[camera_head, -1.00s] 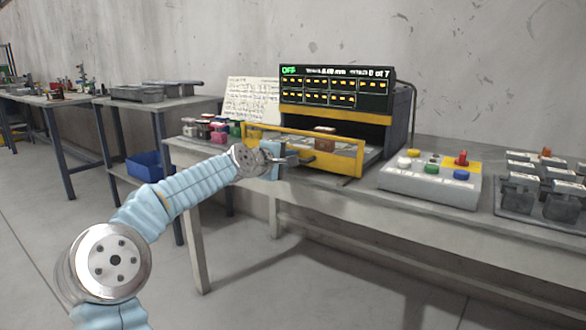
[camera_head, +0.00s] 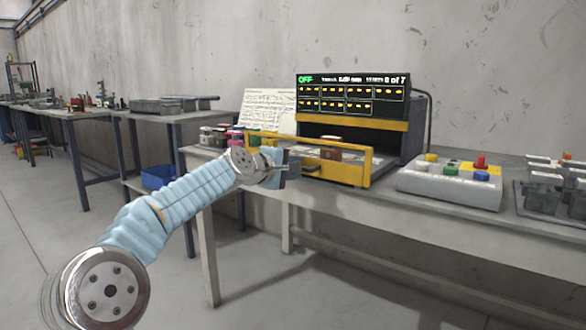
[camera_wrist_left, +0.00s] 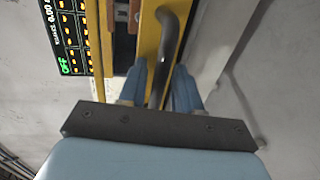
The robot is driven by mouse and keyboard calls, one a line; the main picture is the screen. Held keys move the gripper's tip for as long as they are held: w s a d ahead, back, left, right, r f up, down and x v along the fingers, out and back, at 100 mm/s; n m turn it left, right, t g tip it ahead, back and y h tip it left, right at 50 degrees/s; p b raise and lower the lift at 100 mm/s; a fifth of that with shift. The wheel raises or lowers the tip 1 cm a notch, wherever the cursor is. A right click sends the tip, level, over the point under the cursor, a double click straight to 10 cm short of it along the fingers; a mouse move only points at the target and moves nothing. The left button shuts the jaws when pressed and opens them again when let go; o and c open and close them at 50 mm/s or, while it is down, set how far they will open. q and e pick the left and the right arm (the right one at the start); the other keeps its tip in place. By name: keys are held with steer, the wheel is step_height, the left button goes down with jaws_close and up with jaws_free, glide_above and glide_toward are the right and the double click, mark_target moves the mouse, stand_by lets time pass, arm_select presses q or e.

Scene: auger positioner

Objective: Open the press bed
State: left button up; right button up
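The press (camera_head: 353,124) stands on the bench with a lit display above a dark opening. Its bed, with a yellow front frame (camera_head: 362,170), sticks out of the opening towards me. A brown block (camera_head: 331,142) shows on or behind the frame. My left gripper (camera_head: 292,169) is at the frame's front. In the left wrist view, the dark curved handle (camera_wrist_left: 170,38) on the yellow front (camera_wrist_left: 150,35) runs between the two blue fingers of my left gripper (camera_wrist_left: 160,75), which close in on both sides of it. My right gripper is not in view.
A control box (camera_head: 450,186) with coloured buttons stands right of the press, and grey parts (camera_head: 548,190) in a tray stand beyond it. Small coloured containers (camera_head: 235,138) and a written sheet (camera_head: 268,108) are on the left. Floor in front of the bench is clear.

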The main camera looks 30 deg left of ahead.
arm_select(q)
steer(key=b+v, duration=0.6)
steer(key=v, duration=0.7)
steer(key=shift+s+b, duration=0.3)
steer(key=shift+s, duration=0.1)
steer(key=shift+r, duration=0.1)
